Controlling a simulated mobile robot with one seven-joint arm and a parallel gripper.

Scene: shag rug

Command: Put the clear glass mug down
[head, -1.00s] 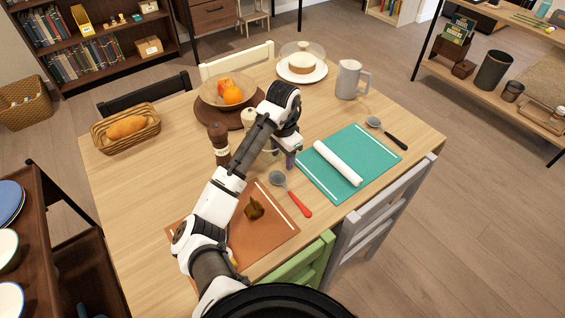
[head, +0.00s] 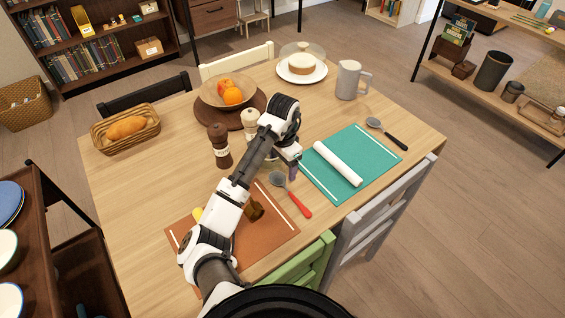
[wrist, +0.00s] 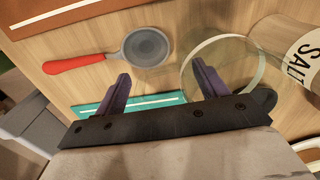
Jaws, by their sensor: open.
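The clear glass mug (wrist: 262,68) shows in the wrist view as a round transparent rim over the wood tabletop, beside the salt mill. In the head view I cannot make it out clearly behind my wrist. My gripper (wrist: 163,88) is open, with two purple fingers spread apart. The right finger overlaps the mug's rim in the picture; I cannot tell whether it touches. Nothing shows squeezed between the fingers. In the head view my gripper (head: 293,172) is low over the table, between the strainer and the teal mat.
The red-handled strainer (head: 298,203) lies close by. The salt mill (head: 250,118) and brown pepper mill (head: 219,148) stand to the left. A grey pitcher (head: 347,80) stands behind. Bare wood shows at left.

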